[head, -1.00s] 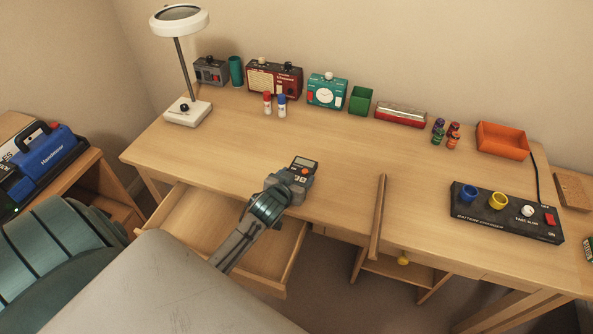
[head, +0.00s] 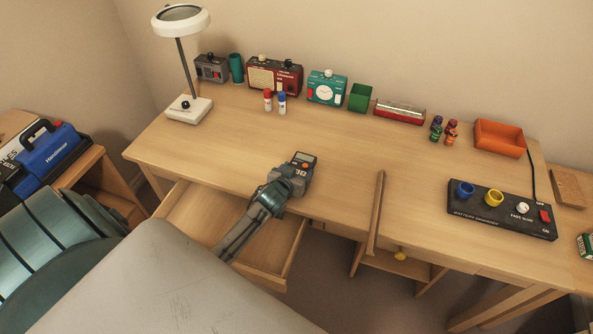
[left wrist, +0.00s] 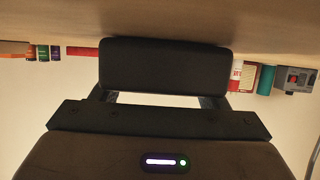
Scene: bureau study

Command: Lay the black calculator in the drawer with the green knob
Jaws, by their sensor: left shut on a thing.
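The black calculator (head: 305,160) has a small display and an orange key. In the head view my left gripper (head: 296,180) is shut on its near end and holds it at the desk's front edge. In the left wrist view a dark block, seemingly the calculator (left wrist: 163,66), sits between the fingers of my left gripper (left wrist: 160,99). An open wooden drawer (head: 195,215) juts out under the desk's left part, below and left of the calculator. My right gripper is not in view.
A battery charger (head: 502,210) lies at right. A lamp (head: 188,109), radio (head: 274,76) and orange tray (head: 499,138) stand further back. The desk's middle is clear.

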